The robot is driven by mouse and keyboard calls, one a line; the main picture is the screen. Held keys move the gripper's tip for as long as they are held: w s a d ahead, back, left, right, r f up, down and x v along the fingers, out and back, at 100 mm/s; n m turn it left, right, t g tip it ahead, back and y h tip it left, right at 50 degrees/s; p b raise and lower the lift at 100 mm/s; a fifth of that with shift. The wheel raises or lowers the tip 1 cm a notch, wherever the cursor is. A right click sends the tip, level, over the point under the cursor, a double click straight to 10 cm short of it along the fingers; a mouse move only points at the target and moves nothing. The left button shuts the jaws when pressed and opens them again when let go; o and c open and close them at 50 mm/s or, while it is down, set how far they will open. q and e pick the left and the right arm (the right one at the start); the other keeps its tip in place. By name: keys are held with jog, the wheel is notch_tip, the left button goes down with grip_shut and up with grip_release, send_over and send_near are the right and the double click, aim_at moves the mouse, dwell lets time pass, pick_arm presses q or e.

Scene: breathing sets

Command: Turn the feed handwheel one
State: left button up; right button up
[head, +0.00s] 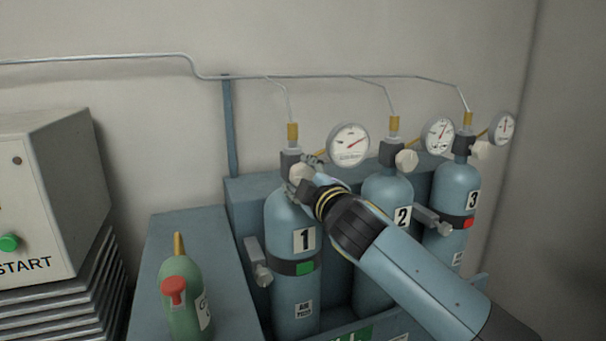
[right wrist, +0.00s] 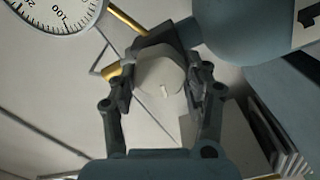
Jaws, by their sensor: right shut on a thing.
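The feed handwheel one is an off-white knob (head: 299,172) on the valve of cylinder 1 (head: 292,215). My right gripper (head: 307,176) reaches in from the lower right and is shut on this handwheel, partly hiding it. In the right wrist view the faceted handwheel (right wrist: 160,75) sits between the two fingers (right wrist: 158,92), with a small pale mark on its face. My left gripper is not in view.
Cylinder 2 (head: 388,192) and cylinder 3 (head: 462,190) stand to the right, with gauges and similar knobs. A gauge (head: 348,144) is close above my right gripper. A green bottle (head: 186,300) and a START cabinet (head: 30,180) are at left.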

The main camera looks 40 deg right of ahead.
dwell(0.4)
jog(key=o, duration=1.2)
jog(key=shift+c, duration=0.2)
jog(key=v, duration=1.2)
